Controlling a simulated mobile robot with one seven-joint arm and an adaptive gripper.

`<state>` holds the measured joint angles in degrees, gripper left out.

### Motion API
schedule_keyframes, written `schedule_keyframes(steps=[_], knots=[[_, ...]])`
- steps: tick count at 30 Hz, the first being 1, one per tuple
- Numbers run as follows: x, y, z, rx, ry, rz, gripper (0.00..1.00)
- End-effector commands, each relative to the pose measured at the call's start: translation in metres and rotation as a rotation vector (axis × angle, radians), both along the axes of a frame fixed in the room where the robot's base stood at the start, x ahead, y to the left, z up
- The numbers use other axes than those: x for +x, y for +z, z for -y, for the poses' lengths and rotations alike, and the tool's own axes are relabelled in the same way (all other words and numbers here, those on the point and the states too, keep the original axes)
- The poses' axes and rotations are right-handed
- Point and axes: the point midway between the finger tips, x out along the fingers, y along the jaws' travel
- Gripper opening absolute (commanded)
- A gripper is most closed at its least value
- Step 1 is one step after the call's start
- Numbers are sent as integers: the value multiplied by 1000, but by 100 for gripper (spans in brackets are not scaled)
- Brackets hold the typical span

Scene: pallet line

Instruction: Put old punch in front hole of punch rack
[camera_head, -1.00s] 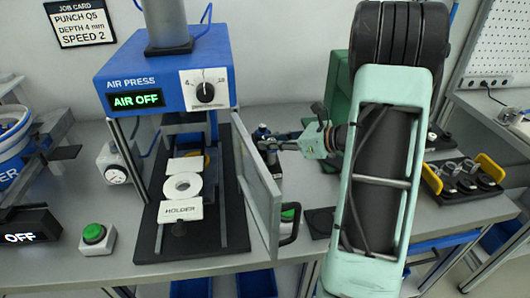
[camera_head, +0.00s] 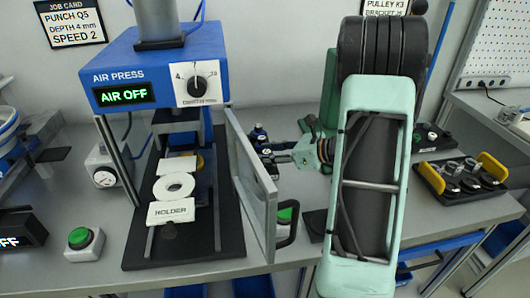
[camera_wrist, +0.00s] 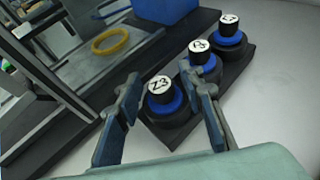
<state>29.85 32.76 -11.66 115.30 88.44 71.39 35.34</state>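In the wrist view a black rack (camera_wrist: 174,132) holds three dark punches with blue collars and white label tops. The nearest punch (camera_wrist: 160,92) is marked Z3 and stands upright at the near end. The middle punch (camera_wrist: 200,60) and the far punch (camera_wrist: 230,32) stand behind it. My gripper (camera_wrist: 163,82) is open, with one finger on each side of the Z3 punch and a gap at the left finger. In the head view my gripper (camera_head: 272,158) is just right of the press door, and the rack is mostly hidden there.
The air press (camera_head: 160,65) reads AIR OFF. Its grey door (camera_head: 252,180) stands open close beside my gripper. The white holder (camera_head: 170,212) is under the press. A tray with yellow handles (camera_head: 462,180) is at right. A green button (camera_head: 78,238) is at front left.

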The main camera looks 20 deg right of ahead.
Motion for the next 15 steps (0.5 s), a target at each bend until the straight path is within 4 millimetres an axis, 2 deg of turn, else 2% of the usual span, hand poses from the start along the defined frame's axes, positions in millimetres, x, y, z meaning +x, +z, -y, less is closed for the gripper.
schedule_keyframes(steps=[8, 15], knots=[[-7, 7, 8, 0, -2, 5, 36], [-41, 26, 37, 0, -4, 6, 36]])
